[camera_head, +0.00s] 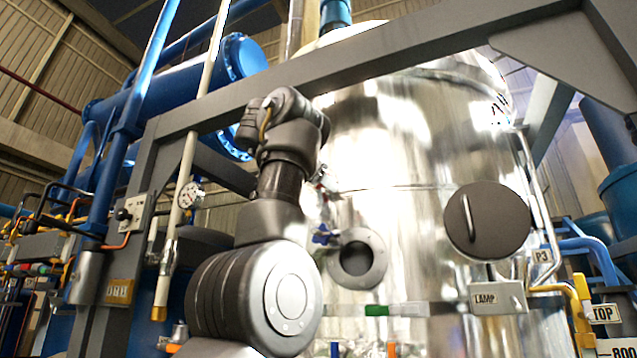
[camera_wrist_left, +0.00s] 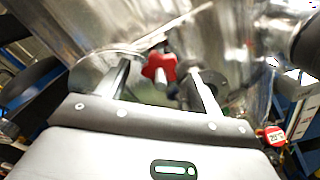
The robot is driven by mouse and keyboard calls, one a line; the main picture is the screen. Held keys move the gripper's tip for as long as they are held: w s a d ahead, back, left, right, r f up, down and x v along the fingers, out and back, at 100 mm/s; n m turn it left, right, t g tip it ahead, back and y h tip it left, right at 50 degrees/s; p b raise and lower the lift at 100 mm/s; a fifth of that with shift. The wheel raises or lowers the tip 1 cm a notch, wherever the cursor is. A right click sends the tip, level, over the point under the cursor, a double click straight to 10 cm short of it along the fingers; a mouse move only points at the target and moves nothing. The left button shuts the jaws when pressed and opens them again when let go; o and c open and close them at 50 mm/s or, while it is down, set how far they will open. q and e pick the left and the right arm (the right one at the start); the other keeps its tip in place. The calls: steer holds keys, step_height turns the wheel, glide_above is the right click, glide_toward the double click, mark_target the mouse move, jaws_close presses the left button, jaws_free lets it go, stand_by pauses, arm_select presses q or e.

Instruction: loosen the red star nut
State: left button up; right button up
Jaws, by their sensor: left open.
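The red star nut (camera_wrist_left: 158,66) shows near the middle of the left wrist view, on a short stem by the shiny metal vessel. My left gripper (camera_wrist_left: 161,76) is open, with one finger on each side of the nut in that picture. Gaps show between the nut and both fingers, and I cannot tell how far ahead of the fingertips it lies. In the head view my left arm stands in front of the vessel (camera_head: 400,150) and its gripper is hidden. My right gripper is in neither view.
A grey steel beam (camera_head: 390,55) crosses above my arm. The vessel carries an open round port (camera_head: 357,257), a dark round cover with a handle (camera_head: 487,222) and a LAMP box (camera_head: 497,298). A gauge (camera_head: 191,195) and pipes stand left. A red tag (camera_wrist_left: 274,136) shows right.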

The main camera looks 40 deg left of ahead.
arm_select(q)
steer(key=b+v, duration=0.3)
steer(key=v, duration=0.6)
steer(key=shift+s, duration=0.15)
